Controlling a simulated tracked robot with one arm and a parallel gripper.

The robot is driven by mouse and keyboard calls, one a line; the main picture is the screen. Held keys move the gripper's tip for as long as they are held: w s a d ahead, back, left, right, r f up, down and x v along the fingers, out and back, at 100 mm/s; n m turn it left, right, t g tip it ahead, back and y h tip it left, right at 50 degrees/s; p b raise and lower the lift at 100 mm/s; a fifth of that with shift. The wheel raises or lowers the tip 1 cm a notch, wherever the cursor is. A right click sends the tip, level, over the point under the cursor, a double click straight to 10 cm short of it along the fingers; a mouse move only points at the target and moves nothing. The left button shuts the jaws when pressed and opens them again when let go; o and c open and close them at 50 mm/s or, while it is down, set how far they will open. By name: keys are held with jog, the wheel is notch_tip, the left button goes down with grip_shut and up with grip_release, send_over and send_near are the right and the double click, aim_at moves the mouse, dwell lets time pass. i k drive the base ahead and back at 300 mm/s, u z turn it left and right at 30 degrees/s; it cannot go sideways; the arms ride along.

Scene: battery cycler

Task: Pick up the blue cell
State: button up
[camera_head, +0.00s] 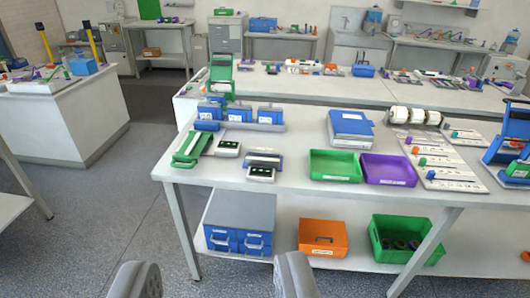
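My gripper (215,270) shows at the bottom edge as two grey fingers set wide apart, open with nothing between them. It is in front of the near bench and well short of it. A small blue piece (422,162) stands on one of the white boards at the right of the near bench, among orange and green pieces. It may be the blue cell, but it is too small to tell. Other small coloured pieces lie on the far bench, also too small to identify.
The near white bench (290,190) holds a green tray (335,178), a purple tray (388,182), a blue binder (350,124) and several blue boxes on a rack. Its lower shelf holds a blue drawer unit (240,215), an orange box (323,235) and a green crate (385,252). Grey floor is clear at left.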

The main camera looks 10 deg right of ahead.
aim_at(264, 117)
jog(key=i, duration=2.35)
jog(key=z, duration=0.25)
jog(key=i, duration=0.7)
jog(key=z, duration=0.15)
